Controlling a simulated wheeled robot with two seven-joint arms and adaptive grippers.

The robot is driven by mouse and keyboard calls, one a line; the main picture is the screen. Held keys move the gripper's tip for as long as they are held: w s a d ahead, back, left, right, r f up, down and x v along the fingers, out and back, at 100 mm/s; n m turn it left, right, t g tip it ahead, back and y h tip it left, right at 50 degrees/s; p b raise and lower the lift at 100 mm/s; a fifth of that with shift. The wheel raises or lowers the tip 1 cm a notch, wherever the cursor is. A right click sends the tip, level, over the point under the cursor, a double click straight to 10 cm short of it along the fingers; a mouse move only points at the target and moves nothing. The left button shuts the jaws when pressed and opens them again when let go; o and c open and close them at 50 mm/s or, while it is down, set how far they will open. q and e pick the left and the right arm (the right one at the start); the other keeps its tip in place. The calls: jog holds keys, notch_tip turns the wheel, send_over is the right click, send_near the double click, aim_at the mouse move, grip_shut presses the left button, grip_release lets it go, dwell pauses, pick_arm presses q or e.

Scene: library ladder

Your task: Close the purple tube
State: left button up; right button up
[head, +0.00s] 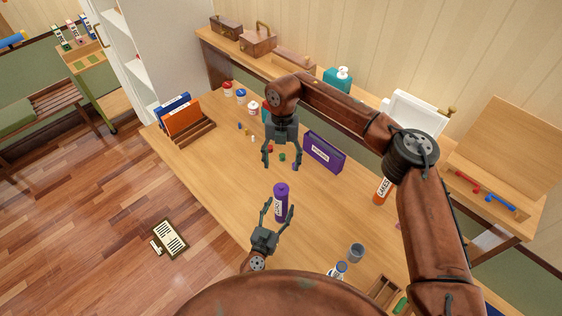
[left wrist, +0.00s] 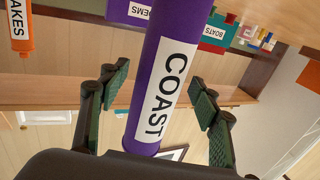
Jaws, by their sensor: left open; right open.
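The purple tube (head: 281,203) stands upright on the desk; its white label reads COAST in the left wrist view (left wrist: 165,85). I cannot tell whether its upper end is open. My left gripper (head: 277,208) is open, with its fingers on either side of the tube. In the left wrist view, both fingers (left wrist: 160,95) stand apart from the tube. My right gripper (head: 281,166) is open and empty, pointing down above the desk behind the tube. I cannot make out a separate purple cap.
A purple box (head: 324,151) stands right of my right gripper, and a small green piece (head: 282,157) lies below it. An orange tube (head: 382,189) and a grey cup (head: 356,252) are to the right. Orange and blue books (head: 184,121) stand at left. The desk's left middle is clear.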

pick_arm(q)
jog(key=v, duration=1)
